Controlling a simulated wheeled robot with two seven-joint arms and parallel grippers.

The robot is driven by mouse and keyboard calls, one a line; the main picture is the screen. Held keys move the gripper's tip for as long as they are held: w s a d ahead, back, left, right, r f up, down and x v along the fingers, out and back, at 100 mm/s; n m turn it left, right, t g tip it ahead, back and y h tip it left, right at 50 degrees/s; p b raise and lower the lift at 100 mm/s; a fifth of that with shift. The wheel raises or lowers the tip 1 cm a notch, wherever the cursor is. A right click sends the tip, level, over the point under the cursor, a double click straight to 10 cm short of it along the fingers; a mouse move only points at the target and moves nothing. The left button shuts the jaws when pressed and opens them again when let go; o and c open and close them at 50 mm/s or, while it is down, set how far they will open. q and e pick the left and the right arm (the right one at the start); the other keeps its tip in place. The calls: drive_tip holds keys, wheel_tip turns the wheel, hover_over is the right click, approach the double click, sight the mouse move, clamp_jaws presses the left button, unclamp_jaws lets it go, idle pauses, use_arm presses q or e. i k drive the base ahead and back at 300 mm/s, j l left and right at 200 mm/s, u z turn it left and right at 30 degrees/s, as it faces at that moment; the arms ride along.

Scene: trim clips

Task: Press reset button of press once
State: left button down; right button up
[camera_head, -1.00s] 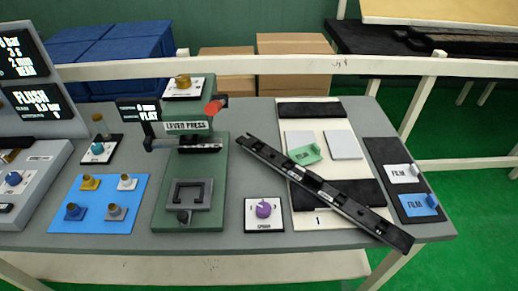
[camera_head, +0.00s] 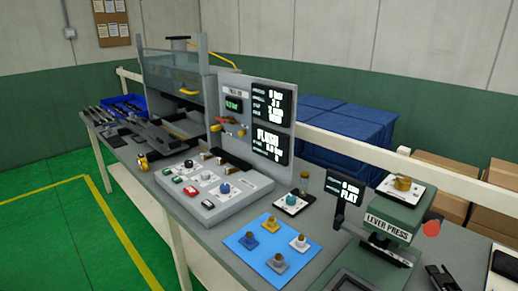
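A grey control box (camera_head: 238,202) with a sloped panel stands on the bench left of centre. The lever press (camera_head: 398,213), grey-green with a red-ended lever, stands at the right. Neither of my grippers shows.
A blue mat (camera_head: 243,240) with several small coloured pegs lies in front, right of the control box. A caged machine (camera_head: 175,85) stands at the back left. Dark bars and a blue bin (camera_head: 122,106) lie on the bench's far left. Green floor is open at left.

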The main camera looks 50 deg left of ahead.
sight(207, 205)
drive_tip(key=u, duration=1.65)
